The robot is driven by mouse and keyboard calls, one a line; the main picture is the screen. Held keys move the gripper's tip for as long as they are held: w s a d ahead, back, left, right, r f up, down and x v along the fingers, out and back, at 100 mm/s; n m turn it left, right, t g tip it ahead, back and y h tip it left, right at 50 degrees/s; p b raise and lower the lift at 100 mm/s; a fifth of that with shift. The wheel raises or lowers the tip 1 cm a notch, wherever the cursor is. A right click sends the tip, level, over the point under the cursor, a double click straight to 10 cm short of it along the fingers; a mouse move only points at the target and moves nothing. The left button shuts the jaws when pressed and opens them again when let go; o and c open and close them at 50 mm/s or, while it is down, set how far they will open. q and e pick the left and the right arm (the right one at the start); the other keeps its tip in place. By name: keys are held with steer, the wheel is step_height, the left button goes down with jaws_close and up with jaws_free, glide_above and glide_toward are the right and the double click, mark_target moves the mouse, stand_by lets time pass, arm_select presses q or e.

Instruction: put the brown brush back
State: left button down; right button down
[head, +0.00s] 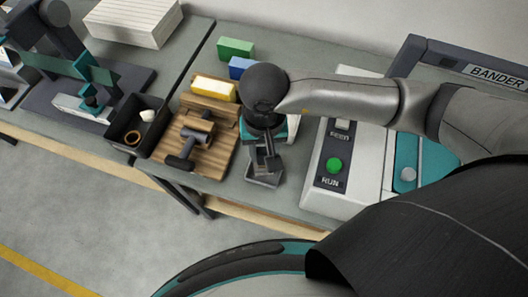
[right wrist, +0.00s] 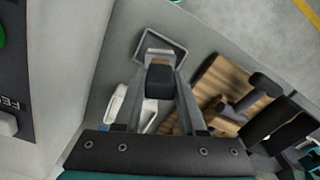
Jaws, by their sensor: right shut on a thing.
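My right gripper (head: 264,165) is low over the bench, right of the wooden rack. In the right wrist view, its fingers (right wrist: 160,85) are shut on a dark, blocky thing (right wrist: 160,80). I cannot tell from its colour whether this is the brown brush. A small grey square tray (right wrist: 177,52) lies just beyond the fingertips; it also shows under the gripper in the head view (head: 263,181). The wooden rack (head: 216,150) bears dark rollers or handles (head: 195,135). My left gripper is not in view.
A dark bin (head: 117,133) with a ring and a white piece stands left of the rack. Yellow (head: 213,88), green (head: 235,48) and blue (head: 240,67) blocks sit behind. The control box (head: 350,160) with a green button is close on the right.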

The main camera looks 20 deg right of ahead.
steer(key=shift+f, duration=0.6)
steer(key=shift+f, duration=0.2)
steer(key=c, duration=0.5)
jaws_free()
steer(key=shift+r, duration=0.1)
step_height(320, 180, up, 12)
steer(key=shift+r, duration=0.1)
